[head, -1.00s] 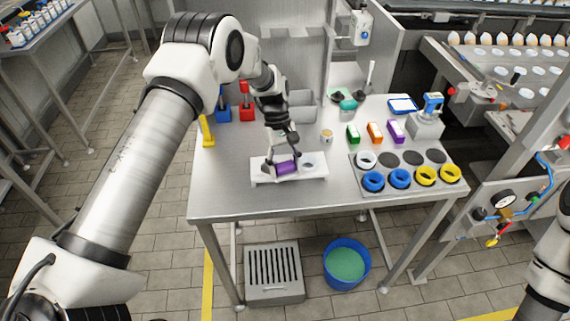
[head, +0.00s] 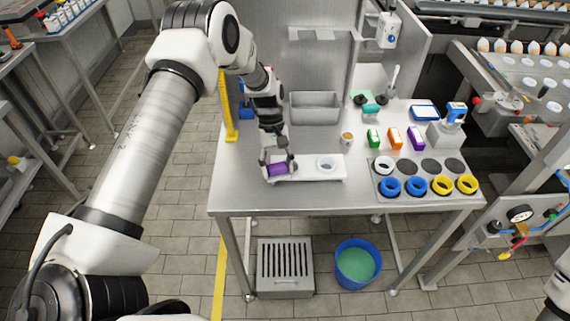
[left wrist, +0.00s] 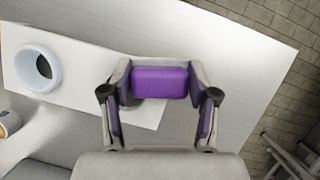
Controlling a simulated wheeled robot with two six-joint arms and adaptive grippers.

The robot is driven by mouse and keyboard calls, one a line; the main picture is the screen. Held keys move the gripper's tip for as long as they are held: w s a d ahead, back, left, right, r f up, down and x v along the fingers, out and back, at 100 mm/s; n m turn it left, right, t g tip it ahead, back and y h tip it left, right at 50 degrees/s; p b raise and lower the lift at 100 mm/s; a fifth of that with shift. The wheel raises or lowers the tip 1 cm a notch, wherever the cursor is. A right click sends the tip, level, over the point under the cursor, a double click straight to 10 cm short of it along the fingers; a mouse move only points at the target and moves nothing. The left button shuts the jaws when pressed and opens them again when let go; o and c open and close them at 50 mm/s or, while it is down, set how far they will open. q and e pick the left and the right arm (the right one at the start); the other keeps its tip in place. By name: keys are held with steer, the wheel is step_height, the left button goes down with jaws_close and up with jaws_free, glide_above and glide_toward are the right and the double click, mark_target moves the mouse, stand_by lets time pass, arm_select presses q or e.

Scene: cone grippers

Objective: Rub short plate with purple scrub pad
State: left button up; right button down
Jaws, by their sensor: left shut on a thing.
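The short plate (head: 308,170) is a white rectangular plate on the steel table, also seen in the left wrist view (left wrist: 85,88). A white ring-shaped piece (head: 326,163) sits on its right half, and shows in the left wrist view (left wrist: 38,68). My left gripper (head: 277,166) is shut on the purple scrub pad (head: 278,170), which shows between its fingers in the left wrist view (left wrist: 160,82). The pad is at the plate's left end; I cannot tell whether it touches the plate. My right gripper is out of view.
A grey bin (head: 315,108) and a small cup (head: 347,138) stand behind the plate. Green, orange and purple blocks (head: 395,138) and a tray of coloured rings (head: 384,181) are to the right. A yellow stand (head: 230,125) is at the left edge. The table front is clear.

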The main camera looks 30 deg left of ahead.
arm_select(q)
steer(key=shift+s+a+p, duration=0.3)
steer(key=shift+s+a, duration=0.2)
steer(key=shift+a, duration=0.5)
steer(key=shift+d+r, duration=0.1)
steer(key=shift+r, duration=0.05)
step_height(320, 180, up, 6)
steer(key=p, duration=0.4)
steer(key=shift+p, duration=0.3)
steer(key=shift+w, duration=0.1)
